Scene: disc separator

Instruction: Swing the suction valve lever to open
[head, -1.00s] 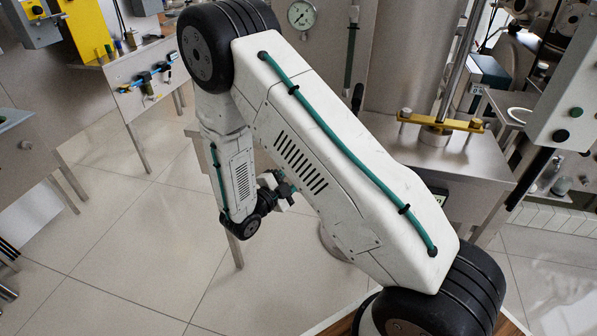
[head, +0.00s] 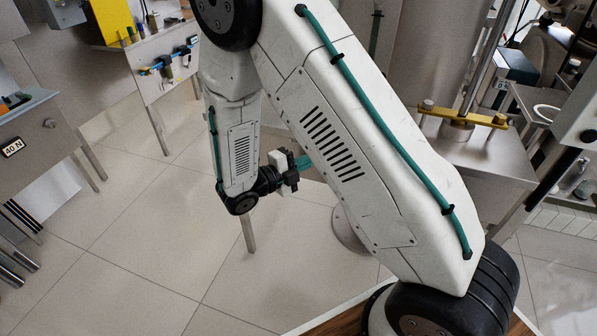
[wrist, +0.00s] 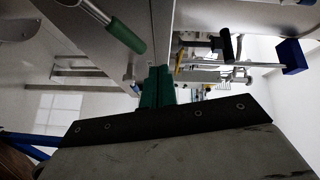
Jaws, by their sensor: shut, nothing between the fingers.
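I cannot tell for sure which part is the suction valve lever. In the wrist view a lever with a green grip (wrist: 125,36) and a metal stem reaches in from the upper left, left of my fingers and apart from them. A blue block-shaped handle (wrist: 293,56) on a metal rod shows at the upper right. My gripper (wrist: 158,72) is shut and empty, its teal fingers together. In the head view my gripper (head: 304,161) points right, partly behind my upper arm, which hides what lies beyond it.
A steel bench (head: 168,87) with small valves stands at the upper left, and a cabinet marked 40 N (head: 32,135) at the left edge. A yellow clamp bar (head: 470,117) crosses a steel housing at the right. The tiled floor (head: 150,215) is open at the lower left.

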